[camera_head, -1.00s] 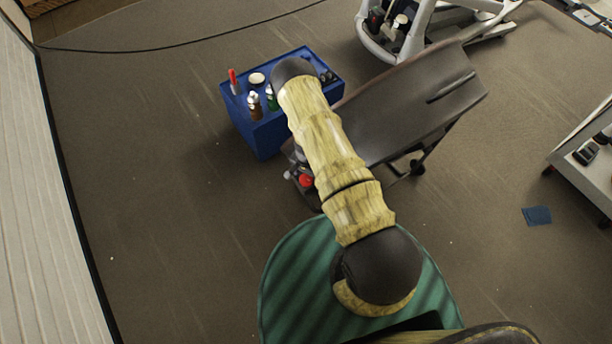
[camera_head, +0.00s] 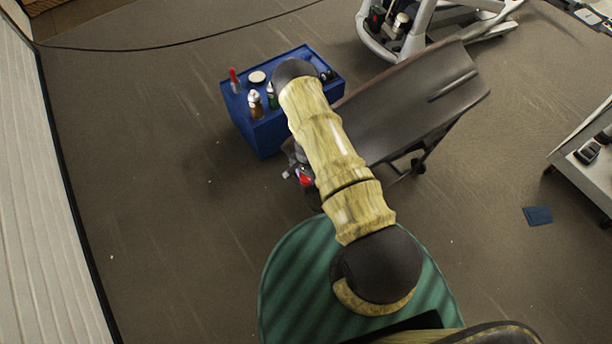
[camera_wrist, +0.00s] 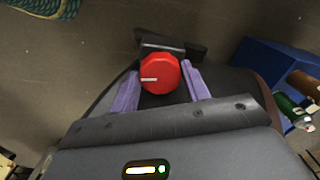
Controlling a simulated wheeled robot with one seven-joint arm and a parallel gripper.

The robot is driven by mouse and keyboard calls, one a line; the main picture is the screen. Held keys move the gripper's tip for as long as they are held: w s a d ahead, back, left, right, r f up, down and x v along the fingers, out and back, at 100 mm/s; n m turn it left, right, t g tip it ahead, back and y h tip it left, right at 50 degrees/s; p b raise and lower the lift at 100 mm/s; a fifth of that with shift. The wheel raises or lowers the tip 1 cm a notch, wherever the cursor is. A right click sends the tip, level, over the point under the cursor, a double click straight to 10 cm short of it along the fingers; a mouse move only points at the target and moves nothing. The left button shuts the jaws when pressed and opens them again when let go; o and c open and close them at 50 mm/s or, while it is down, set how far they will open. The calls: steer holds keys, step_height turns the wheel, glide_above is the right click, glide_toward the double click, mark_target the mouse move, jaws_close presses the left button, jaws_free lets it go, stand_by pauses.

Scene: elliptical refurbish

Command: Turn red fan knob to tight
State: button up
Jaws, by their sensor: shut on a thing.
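The red fan knob (camera_wrist: 160,75) is a red, many-sided cap with a white line pointing left in the wrist view. My gripper (camera_wrist: 161,82) has its two purple fingers on either side of the knob and is shut on it. In the head view the red knob (camera_head: 305,179) shows as a small red patch beside my arm, at the near-left end of a dark grey panel (camera_head: 415,100). My arm hides much of that end. The tight marking cannot be made out.
A blue box (camera_head: 262,135) with bottles and a red-capped item on top stands just behind the knob. White exercise equipment (camera_head: 375,40) is at the back. A grey cart (camera_head: 590,165) stands at the right. Open floor lies to the left.

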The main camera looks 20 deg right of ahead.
mark_target(306, 177)
steer(key=shift+w+d+m+b, duration=0.15)
steer(key=shift+m+b, duration=0.5)
steer(key=shift+m, duration=0.55)
steer(key=o, duration=1)
step_height(306, 177, up, 17)
steer(key=shift+r, duration=0.2)
steer(key=shift+a, duration=0.2)
